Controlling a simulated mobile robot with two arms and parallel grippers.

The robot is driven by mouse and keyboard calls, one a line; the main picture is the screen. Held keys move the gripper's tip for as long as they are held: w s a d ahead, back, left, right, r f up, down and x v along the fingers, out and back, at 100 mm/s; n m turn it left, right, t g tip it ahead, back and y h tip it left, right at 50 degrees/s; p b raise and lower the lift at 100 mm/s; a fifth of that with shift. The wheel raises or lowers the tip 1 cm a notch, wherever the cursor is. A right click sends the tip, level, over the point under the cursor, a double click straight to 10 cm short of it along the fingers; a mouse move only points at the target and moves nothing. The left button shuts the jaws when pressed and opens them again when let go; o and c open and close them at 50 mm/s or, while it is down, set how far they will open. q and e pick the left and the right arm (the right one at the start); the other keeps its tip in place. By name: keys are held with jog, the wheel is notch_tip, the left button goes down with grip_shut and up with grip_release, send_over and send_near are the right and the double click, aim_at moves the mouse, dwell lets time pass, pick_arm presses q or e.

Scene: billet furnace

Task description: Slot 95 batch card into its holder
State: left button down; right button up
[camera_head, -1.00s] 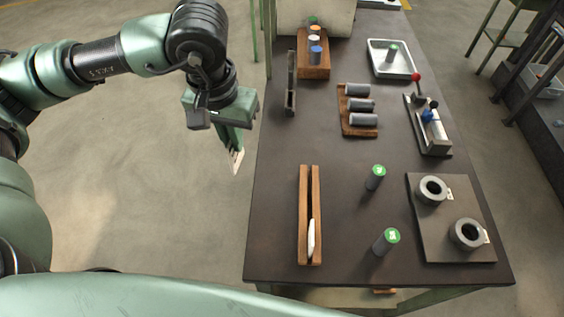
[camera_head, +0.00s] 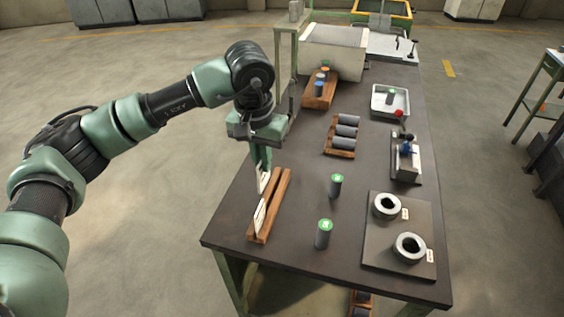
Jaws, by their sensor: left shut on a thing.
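My left gripper (camera_head: 263,168) is shut on a white card (camera_head: 264,183) that hangs below its fingers. The number on the card is too small to read. The wooden holder (camera_head: 282,187), two parallel rails with a slot between, lies on the table's left side. The held card shows against the left side of the holder's far half; I cannot tell whether it touches the holder or is still above it. Another white card (camera_head: 260,217) stands in the slot near the holder's near end. My right gripper is not in view.
Two green-capped cylinders (camera_head: 336,185) stand right of the holder. A plate (camera_head: 380,254) with two rings lies at the near right. A wooden rack (camera_head: 340,136) of dark cylinders and a white tray (camera_head: 389,102) are farther back. The dark tabletop (camera_head: 300,232) between them is clear.

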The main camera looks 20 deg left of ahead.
aim_at(269, 177)
pick_arm(q)
jog(key=w+f, duration=0.2)
jog(key=w, duration=0.1)
jog(key=shift+d, duration=0.1)
jog(key=w+a+f+b, duration=0.1)
jog(key=w+f+b, duration=0.1)
jog(key=f, duration=0.6)
jog(key=shift+w+f+m+b, duration=0.2)
jog(key=shift+w+m+b, duration=0.15)
jog(key=shift+w, duration=0.25)
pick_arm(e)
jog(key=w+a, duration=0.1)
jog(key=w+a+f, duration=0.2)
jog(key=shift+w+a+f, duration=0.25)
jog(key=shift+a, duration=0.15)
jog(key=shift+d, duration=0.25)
pick_arm(q)
jog(key=shift+s+b, duration=0.15)
jog(key=shift+b, duration=0.15)
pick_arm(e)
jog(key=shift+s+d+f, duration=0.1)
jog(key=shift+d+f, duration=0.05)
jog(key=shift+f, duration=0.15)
pick_arm(q)
jog(key=shift+f+b, duration=1.1)
jog(key=shift+f, duration=0.05)
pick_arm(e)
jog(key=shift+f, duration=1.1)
